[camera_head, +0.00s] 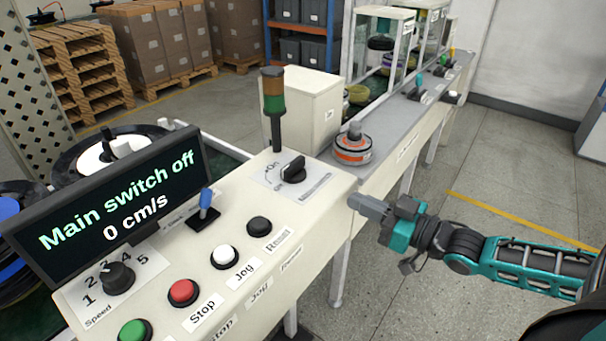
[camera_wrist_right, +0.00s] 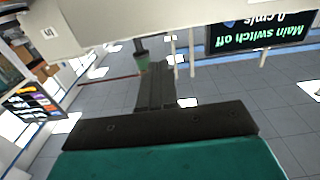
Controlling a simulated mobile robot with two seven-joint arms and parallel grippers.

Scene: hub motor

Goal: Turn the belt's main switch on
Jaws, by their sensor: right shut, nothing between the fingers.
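The main switch is a black rotary knob (camera_head: 292,170) on a white plate with On and Off labels, at the far right end of the cream control panel (camera_head: 240,200). The tilted display (camera_head: 115,205) reads "Main switch off" and "0 cm/s". It also shows upside down in the right wrist view (camera_wrist_right: 262,25). My right gripper (camera_head: 355,203) is shut and empty, just off the panel's right edge, to the right of and below the knob in the head view, apart from it. The knob is not visible in the right wrist view. My left gripper is not in view.
The panel also carries a blue-tipped lever (camera_head: 205,205), a speed dial (camera_head: 117,278), and red (camera_head: 183,292), white, black and green buttons. A signal tower (camera_head: 273,100) stands behind the knob. An orange and grey motor (camera_head: 352,147) sits on the grey conveyor. Open floor lies right.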

